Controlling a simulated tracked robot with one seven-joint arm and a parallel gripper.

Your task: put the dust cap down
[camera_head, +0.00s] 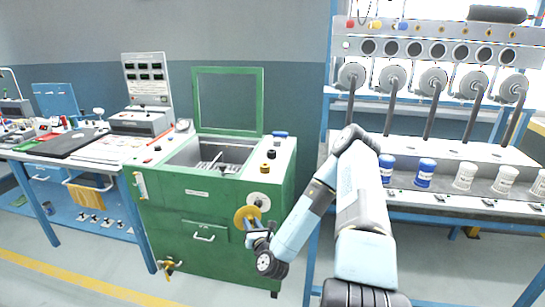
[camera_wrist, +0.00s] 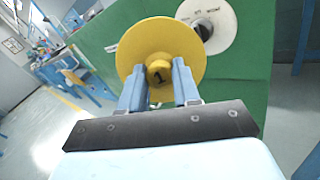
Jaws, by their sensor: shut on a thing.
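The dust cap is a round yellow disc with a central knob, seen in the wrist view (camera_wrist: 135,42). My gripper (camera_wrist: 159,75) is shut on its knob, with one blue finger on each side. In the head view the dust cap (camera_head: 243,220) is a yellow disc in front of the green cabinet's front face. The cap is clear of the bench tops. Its far face is hidden.
A green cabinet (camera_head: 180,220) with an open lid stands close behind the cap. A white dial (camera_wrist: 212,25) on its front is just right of the cap. A bench (camera_head: 85,150) stands left and a rack with gauges (camera_head: 440,50) right. Floor is free at front left.

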